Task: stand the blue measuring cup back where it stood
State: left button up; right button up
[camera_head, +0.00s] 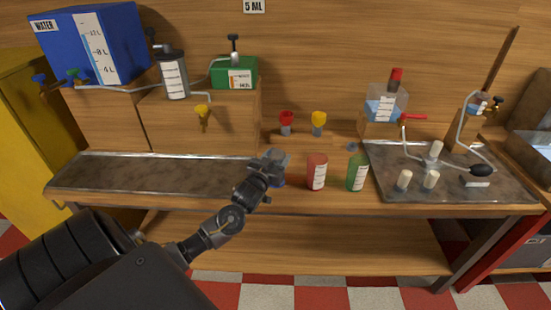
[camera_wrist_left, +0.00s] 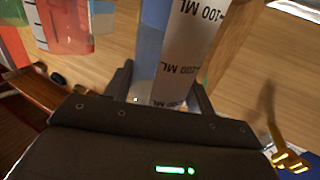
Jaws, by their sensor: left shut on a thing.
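The blue measuring cup (camera_head: 280,183) is mostly hidden behind my left gripper (camera_head: 275,164) at the bench's front middle, left of a red cup. In the left wrist view the cup (camera_wrist_left: 149,40) stands between the fingers of my left gripper (camera_wrist_left: 165,90), its white scale strip marked in ML facing the camera. The gripper is shut on the cup. I cannot tell whether the cup's base touches the bench. My right gripper is not in view.
A red cup (camera_head: 316,172) and a green cup (camera_head: 357,173) stand close to the right on the wooden bench. Red and yellow valves (camera_head: 318,120) are behind. A metal tray (camera_head: 150,174) lies left; another tray (camera_head: 465,192) with white pegs lies right.

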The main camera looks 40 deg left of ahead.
pick_arm(q)
jog(key=shift+f+b, duration=0.3)
jog(key=shift+f, duration=0.3)
jog(key=o, duration=1.3)
jog(key=shift+s, duration=0.1)
jog(key=b+v, duration=0.1)
jog(key=v, duration=0.9)
jog(key=shift+s+d+r, duration=0.1)
jog(key=shift+s, duration=0.2)
